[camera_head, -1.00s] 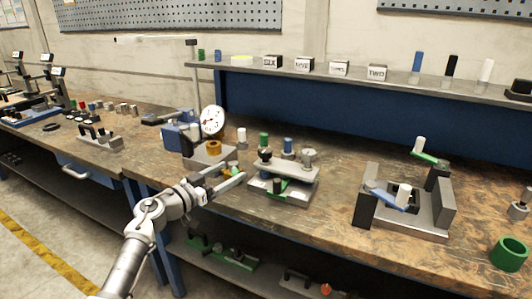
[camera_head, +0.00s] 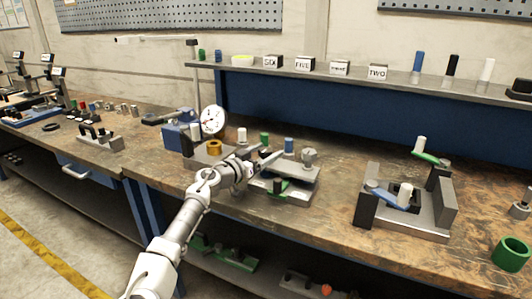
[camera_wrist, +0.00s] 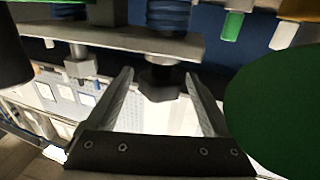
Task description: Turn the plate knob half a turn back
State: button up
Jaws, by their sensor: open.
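A plate stand (camera_head: 305,173) is on the bench at the picture's middle, with a green post (camera_head: 264,138), a blue knob (camera_head: 289,146) and a silver knob (camera_head: 309,157) along its top. A dark knob (camera_head: 277,186) sits lower at its front. My gripper (camera_head: 268,158) is open at the left of the stand's upper plate and covers part of it. In the wrist view, a black knob (camera_wrist: 163,84) shows between and beyond the open fingertips, apart from both, below a blue ribbed part (camera_wrist: 168,15). I cannot tell surely which knob is the plate knob.
A dial gauge (camera_head: 213,120) and an orange ring (camera_head: 214,147) stand to the left. A fixture with a blue lever (camera_head: 390,198) stands to the right. In the wrist view, a large dark green round thing (camera_wrist: 275,120) is close on the right.

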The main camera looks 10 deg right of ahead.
grip_shut()
dwell(0.4)
jog(key=shift+f+n+t+y+b, duration=0.1)
jog(key=shift+n+t+y+b, duration=0.3)
jog(key=shift+b, duration=0.1)
jog(key=shift+s+n+t+y, duration=0.1)
jog(key=shift+n+t+y, duration=0.2)
jog(key=shift+t, duration=0.1)
jog(key=shift+n+t+y+b, duration=0.6)
jog(key=shift+n+t+y, duration=0.3)
jog(key=shift+y, duration=0.2)
jog(key=n+t+y, duration=0.1)
jog(key=n+y, duration=0.1)
jog(key=y, duration=0.1)
jog(key=shift+d+n+t+y, duration=0.1)
jog(key=shift+n+t+y, duration=0.2)
jog(key=shift+t, duration=0.1)
jog(key=shift+n+t+y+p, duration=0.5)
jog(key=shift+n+y, duration=0.3)
jog(key=shift+y, duration=0.7)
